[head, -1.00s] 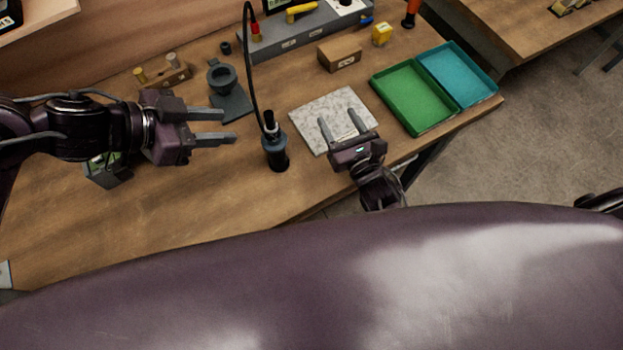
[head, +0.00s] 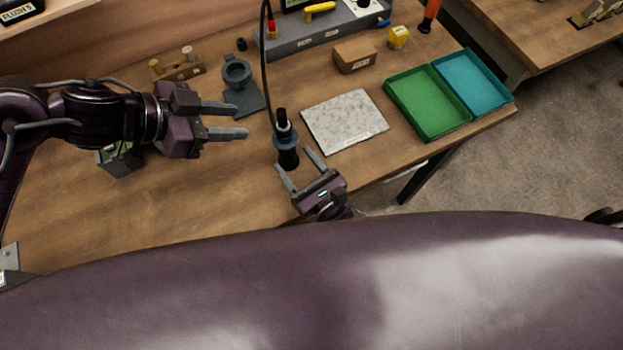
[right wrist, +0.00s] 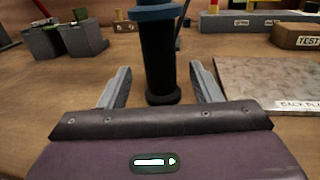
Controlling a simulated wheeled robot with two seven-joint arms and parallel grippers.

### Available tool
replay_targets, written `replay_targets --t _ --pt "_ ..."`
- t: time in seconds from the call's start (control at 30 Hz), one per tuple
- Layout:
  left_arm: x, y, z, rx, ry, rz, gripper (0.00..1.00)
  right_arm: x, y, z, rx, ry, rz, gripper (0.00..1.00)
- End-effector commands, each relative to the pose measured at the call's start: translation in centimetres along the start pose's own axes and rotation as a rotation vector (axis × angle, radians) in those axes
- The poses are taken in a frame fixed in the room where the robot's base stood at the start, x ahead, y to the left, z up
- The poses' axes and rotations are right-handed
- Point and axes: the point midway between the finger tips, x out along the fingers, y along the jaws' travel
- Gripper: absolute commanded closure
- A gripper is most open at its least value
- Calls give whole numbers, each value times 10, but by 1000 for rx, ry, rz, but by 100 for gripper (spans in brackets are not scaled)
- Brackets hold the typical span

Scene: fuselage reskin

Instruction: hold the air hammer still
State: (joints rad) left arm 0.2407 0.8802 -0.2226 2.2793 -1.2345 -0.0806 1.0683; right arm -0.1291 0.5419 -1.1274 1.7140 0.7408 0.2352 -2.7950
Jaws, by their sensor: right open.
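The air hammer (head: 287,147) is a dark upright cylinder with a blue-grey collar and a black hose rising from its top. It stands on the wooden bench and shows in the right wrist view (right wrist: 158,62) just ahead of my right gripper (right wrist: 160,90). My right gripper (head: 297,166) is open at the near side of the tool; its fingers point at it, one to each side in the wrist view. Whether they touch it I cannot tell. My left gripper (head: 242,120) is open and empty, left of the air hammer and above the bench.
A speckled back plate (head: 345,121) lies right of the tool. Green (head: 428,133) and teal (head: 507,98) trays sit further right. A cardboard-brown block (head: 355,56) and a grey rack (head: 330,40) stand behind. A dark holder (head: 238,73) is at the back left.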

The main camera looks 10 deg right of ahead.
Motion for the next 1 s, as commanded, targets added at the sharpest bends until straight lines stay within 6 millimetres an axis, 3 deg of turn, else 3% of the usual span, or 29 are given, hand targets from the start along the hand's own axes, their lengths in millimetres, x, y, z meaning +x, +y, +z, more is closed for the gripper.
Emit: replay_targets --t 0.1,0.3,0.67,1.0 --pt "0 0 0 0 0 0 64 20 0 1 1 -2 0 42" --pt "0 0 0 0 0 0 64 38 0 0 0 -1 0 42" --pt "0 0 0 0 0 0 64 41 0 0 0 1 0 43" --pt "0 0 0 0 0 0 64 41 0 0 0 1 0 88"
